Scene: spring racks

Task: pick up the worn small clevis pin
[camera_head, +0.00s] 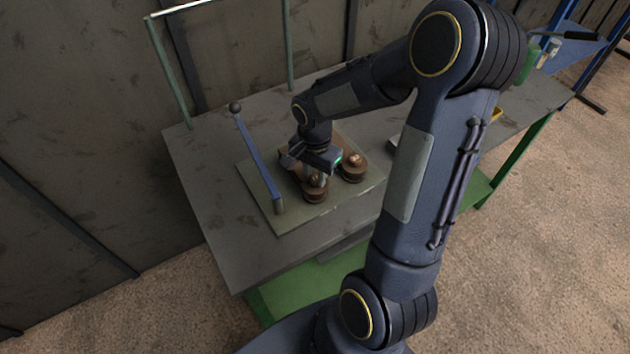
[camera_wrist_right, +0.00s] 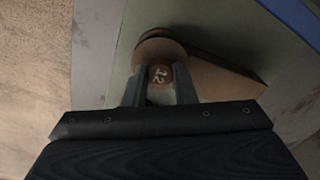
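My right gripper (camera_head: 317,177) is low over a brown round-ended part (camera_head: 316,196) on the plate on the table. In the right wrist view its two fingers (camera_wrist_right: 160,80) stand either side of a small copper-brown pin head (camera_wrist_right: 161,74) marked "12". The pin head sits on the round end of a brown link (camera_wrist_right: 215,82). The fingers are very close to the pin head; whether they touch it I cannot tell. A second round brown end with a copper pin head (camera_head: 355,158) is to the right in the head view. My left gripper is not in view.
A blue bar (camera_head: 257,157) with a dark ball end slants up beside the parts on the grey-green plate (camera_head: 285,218). The grey table (camera_head: 215,205) is bare at left. A green bottle-like object and other items (camera_head: 545,52) stand at the far right.

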